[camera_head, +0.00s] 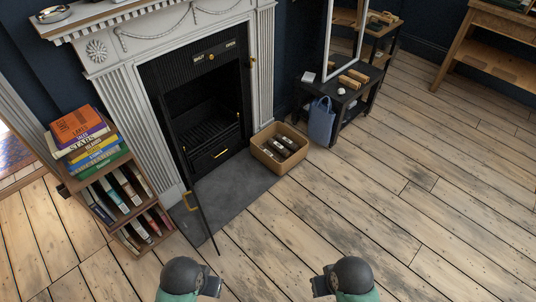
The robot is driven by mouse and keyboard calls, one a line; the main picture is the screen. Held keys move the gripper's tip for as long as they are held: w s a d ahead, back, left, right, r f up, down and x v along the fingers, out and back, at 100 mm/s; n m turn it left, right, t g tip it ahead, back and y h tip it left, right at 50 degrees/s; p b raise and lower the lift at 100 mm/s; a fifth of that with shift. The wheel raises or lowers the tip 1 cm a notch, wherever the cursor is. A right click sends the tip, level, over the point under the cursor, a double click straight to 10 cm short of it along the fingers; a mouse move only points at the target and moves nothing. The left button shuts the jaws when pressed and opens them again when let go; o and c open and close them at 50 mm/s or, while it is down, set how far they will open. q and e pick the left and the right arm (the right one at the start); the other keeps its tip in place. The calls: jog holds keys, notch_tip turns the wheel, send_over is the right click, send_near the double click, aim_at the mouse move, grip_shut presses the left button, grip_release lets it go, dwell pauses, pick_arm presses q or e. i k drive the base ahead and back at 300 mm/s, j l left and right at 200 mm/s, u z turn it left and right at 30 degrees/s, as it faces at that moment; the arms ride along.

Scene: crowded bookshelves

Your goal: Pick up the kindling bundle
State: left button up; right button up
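Light-brown wooden pieces that look like bundled sticks (353,77) lie on the small black side table at the upper right; I cannot tell whether they are one bundle or two. Dark, pale-marked pieces (283,145), perhaps logs, lie in an open wooden box by the hearth. My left gripper (210,285) and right gripper (321,285) are at the bottom edge, apart from each other and far from both groups. Only dark rounded ends with short grey parts show, so their fingers cannot be made out. Nothing is seen held.
The wooden box (263,157) stands on the floor at the hearth's right end. The black table (344,96) has a blue bag (320,122) at its front. A bookcase (75,186) is at left. The right floor is clear.

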aim_at(350, 82)
jog(key=z, duration=0.4)
jog(key=i+l+z, duration=0.1)
jog(key=i+z, duration=0.3)
jog(key=i, duration=0.2)
jog(key=i+z, duration=0.45)
jog(key=i, duration=0.15)
jog(key=i+j, duration=0.15)
jog(key=i, duration=0.4)
jog(key=i+j, duration=0.2)
jog(key=i, duration=0.35)
jog(key=i+j+z, duration=0.1)
jog(key=i, duration=0.45)
